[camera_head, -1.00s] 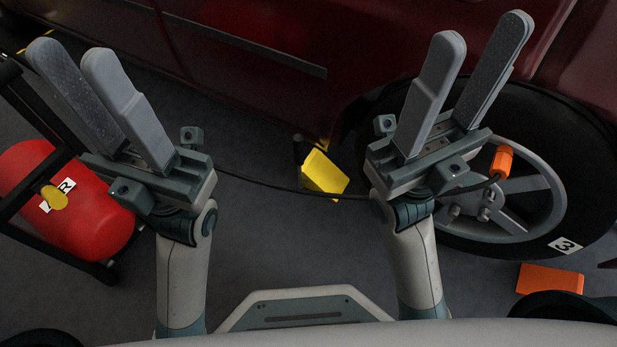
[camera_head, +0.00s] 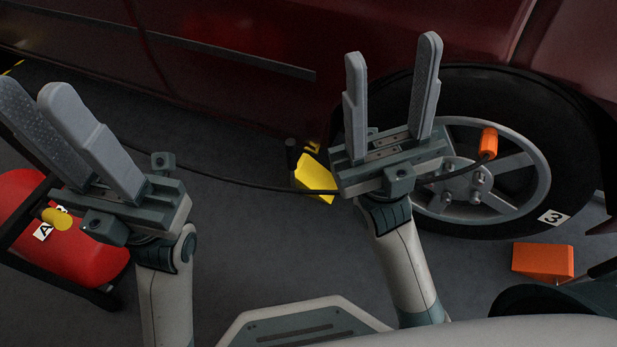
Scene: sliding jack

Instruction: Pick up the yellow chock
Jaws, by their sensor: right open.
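The yellow chock (camera_head: 315,180) lies on the dark floor close to the car's side, left of the wheel. A dark cable crosses in front of it, and its right edge meets the body of my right gripper in the picture. My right gripper (camera_head: 392,50) is open and empty; its fingers point up the picture, in front of the car and wheel, and its body is just right of the chock. My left gripper (camera_head: 34,90) is at the far left, with its fingers apart and nothing seen between them, well away from the chock.
A red tank (camera_head: 85,258) in a black frame stands at the lower left. The car wheel (camera_head: 545,120) is at right, with an orange-ended cable (camera_head: 488,143) before it. An orange block (camera_head: 543,260) lies below the wheel. A small dark cylinder (camera_head: 291,153) stands beside the chock.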

